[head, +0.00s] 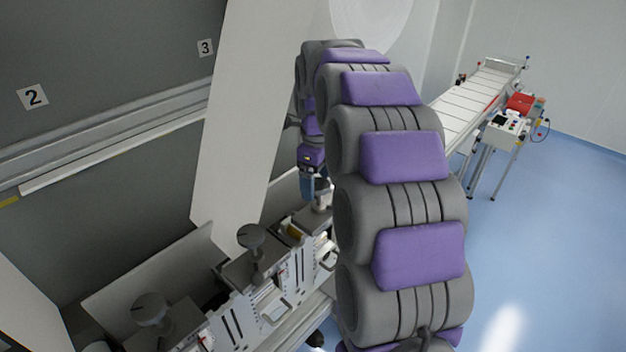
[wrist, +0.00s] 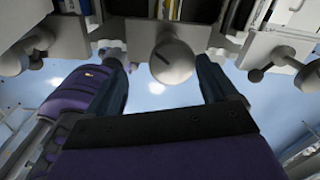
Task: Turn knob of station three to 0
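My gripper (wrist: 158,64) is open, with one dark blue finger on each side of the knob and a visible gap to each. I cannot read a scale or number at the knob. In the head view my gripper (head: 312,186) is small, at the far visible knob unit (head: 318,196), partly hidden by my arm. The sign 3 (head: 205,48) is on the dark wall behind; which unit it labels is not certain.
Two nearer knobs (head: 251,238) and (head: 151,308) stand on the machine row in the head view. Other knobs flank mine in the wrist view, left (wrist: 40,42) and right (wrist: 283,60). A pale slanted panel (head: 250,110) stands behind. Blue floor (head: 540,240) is open at right.

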